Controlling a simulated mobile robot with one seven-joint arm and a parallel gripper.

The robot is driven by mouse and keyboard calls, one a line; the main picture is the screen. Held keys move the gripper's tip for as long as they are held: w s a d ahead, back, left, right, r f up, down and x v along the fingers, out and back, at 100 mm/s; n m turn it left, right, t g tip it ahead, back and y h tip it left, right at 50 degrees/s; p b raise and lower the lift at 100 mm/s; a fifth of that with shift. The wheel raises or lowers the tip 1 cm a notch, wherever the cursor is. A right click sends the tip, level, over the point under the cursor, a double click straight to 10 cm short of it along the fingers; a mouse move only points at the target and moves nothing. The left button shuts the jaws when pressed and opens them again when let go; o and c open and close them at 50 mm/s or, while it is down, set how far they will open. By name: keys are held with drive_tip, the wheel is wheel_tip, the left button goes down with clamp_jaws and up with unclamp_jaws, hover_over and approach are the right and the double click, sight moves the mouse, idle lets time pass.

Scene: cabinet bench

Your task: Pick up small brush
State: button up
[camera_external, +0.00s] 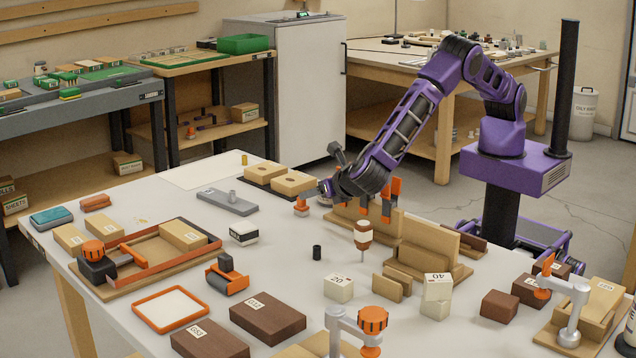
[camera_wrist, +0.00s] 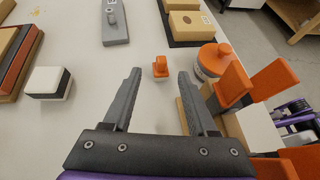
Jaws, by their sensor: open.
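A small orange-handled piece, which looks like the small brush (camera_external: 301,206), stands on the white table just left of my gripper (camera_external: 324,190). In the wrist view the small brush (camera_wrist: 160,67) appears between and slightly beyond the tips of my open gripper (camera_wrist: 159,78). The fingers are apart with nothing held between them. I cannot tell how high the fingertips are above the table.
A round jar with an orange lid (camera_wrist: 213,60) is close right of the fingers, beside upright orange handles (camera_wrist: 235,83). A black-and-white block (camera_external: 243,233) and a grey plate (camera_external: 228,202) lie left. Wooden blocks (camera_external: 294,183) sit behind. Bare table surrounds the brush's left side.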

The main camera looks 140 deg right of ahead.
sight(301, 206)
drive_tip(key=x, duration=1.2)
drive_tip(key=shift+s+a, duration=0.1)
drive_tip(key=shift+s, duration=0.05)
clamp_jaws()
